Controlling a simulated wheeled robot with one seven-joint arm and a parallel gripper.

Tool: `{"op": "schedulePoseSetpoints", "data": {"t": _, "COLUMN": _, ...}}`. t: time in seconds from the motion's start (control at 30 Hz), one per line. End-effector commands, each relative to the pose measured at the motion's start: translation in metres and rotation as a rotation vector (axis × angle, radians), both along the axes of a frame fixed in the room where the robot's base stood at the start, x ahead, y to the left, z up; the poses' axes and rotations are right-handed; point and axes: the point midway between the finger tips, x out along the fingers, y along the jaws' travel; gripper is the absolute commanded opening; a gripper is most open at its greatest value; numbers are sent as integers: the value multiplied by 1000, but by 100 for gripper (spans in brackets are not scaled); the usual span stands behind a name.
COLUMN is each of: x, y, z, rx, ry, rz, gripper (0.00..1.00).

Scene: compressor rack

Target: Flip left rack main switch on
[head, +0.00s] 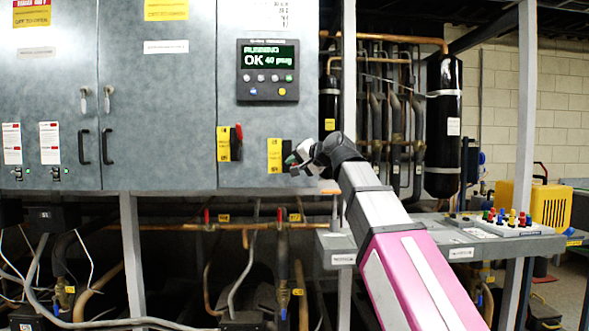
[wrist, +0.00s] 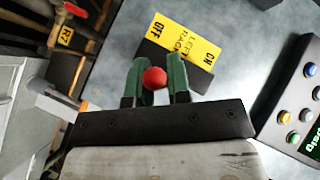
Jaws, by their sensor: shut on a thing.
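The switch at my gripper has a yellow label (wrist: 184,39) that appears to read LEFT RACK, with ON and OFF at opposite ends. In the head view, this label (head: 274,155) is on the grey cabinet, low, below the display. My gripper (wrist: 157,84) has its green fingers shut on the switch's red knob (wrist: 155,78). The knob shows between the fingertips, a little nearer the OFF end in the picture. The lever behind it is mostly hidden, so its exact angle cannot be told. My gripper (head: 297,160) also shows beside the label in the head view.
A second switch with a red handle (head: 239,132) and yellow label (head: 223,143) is just left. The display panel (head: 268,70) reads RUNNING OK and sits above. Pipes and black cylinders (head: 444,120) stand to the right. A grey bench (head: 400,240) is below my arm.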

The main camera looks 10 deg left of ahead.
Motion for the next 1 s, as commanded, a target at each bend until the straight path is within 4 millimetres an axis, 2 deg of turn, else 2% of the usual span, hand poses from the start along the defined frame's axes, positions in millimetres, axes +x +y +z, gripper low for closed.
{"op": "schedulePoseSetpoints", "data": {"t": 0.03, "x": 2, "y": 1, "z": 7, "rx": -11, "ry": 42, "rz": 0, "gripper": 0}}
{"op": "schedulePoseSetpoints", "data": {"t": 0.5, "x": 5, "y": 1, "z": 38, "rx": -115, "ry": 475, "rz": -1, "gripper": 0}}
{"op": "schedulePoseSetpoints", "data": {"t": 1.0, "x": 11, "y": 2, "z": 56, "rx": -190, "ry": 788, "rz": -1, "gripper": 0}}
